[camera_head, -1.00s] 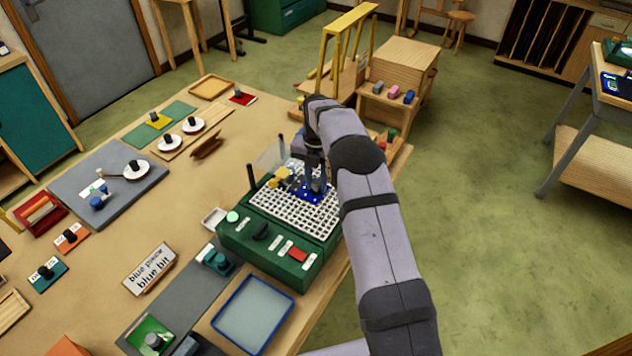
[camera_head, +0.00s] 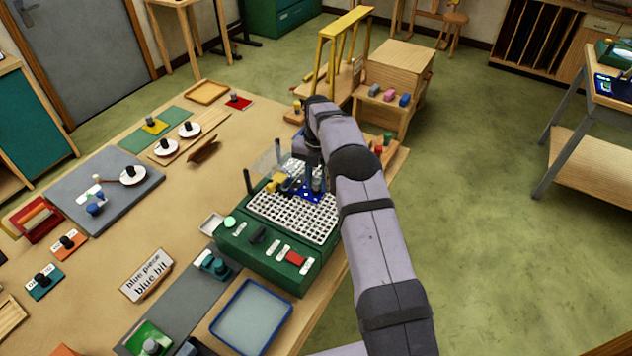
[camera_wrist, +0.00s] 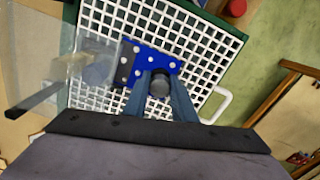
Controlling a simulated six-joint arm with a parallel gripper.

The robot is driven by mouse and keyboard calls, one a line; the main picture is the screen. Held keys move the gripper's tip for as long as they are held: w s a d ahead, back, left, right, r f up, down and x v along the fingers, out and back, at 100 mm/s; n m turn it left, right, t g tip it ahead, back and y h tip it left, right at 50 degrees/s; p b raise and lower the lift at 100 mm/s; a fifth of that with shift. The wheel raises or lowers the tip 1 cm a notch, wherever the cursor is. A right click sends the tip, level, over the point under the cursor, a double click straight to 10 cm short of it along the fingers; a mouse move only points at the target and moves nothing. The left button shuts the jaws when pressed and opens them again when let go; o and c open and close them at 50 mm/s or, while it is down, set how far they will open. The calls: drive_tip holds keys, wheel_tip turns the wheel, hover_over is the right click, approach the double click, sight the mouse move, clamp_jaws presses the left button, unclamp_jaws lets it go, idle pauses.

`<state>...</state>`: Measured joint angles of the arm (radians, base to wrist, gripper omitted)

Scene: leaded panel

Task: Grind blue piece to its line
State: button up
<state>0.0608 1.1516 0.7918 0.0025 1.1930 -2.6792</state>
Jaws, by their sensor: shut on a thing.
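The blue piece (camera_wrist: 165,66), flat with white dots, lies on or just above the white grid of the grinder (camera_wrist: 205,60). A dark band (camera_wrist: 123,65) runs along its left side in the wrist view. My gripper (camera_wrist: 158,84) is shut on the piece's dark round knob. In the head view, the blue piece (camera_head: 312,196) shows below my gripper (camera_head: 312,182), on the green grinder (camera_head: 270,262). A yellowish block (camera_wrist: 97,70) stands left of the piece behind a clear shield (camera_wrist: 75,45). Whether piece and grinding bit touch, I cannot tell.
The grinder's front has a red switch (camera_head: 295,258) and a green button (camera_head: 229,222). A sign (camera_head: 147,275) reads "blue piece blue bit". A blue-rimmed tray (camera_head: 238,345) lies in front. A dark post (camera_head: 249,182) stands at the grinder's left.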

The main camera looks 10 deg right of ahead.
drive_tip(key=shift+s+d+b, duration=0.3)
drive_tip(key=shift+s+d, duration=1.05)
drive_tip(key=o, duration=1.1)
drive_tip(key=shift+r, duration=0.1)
drive_tip(key=shift+r+b, duration=1.8)
drive_tip(key=shift+r, duration=1.8)
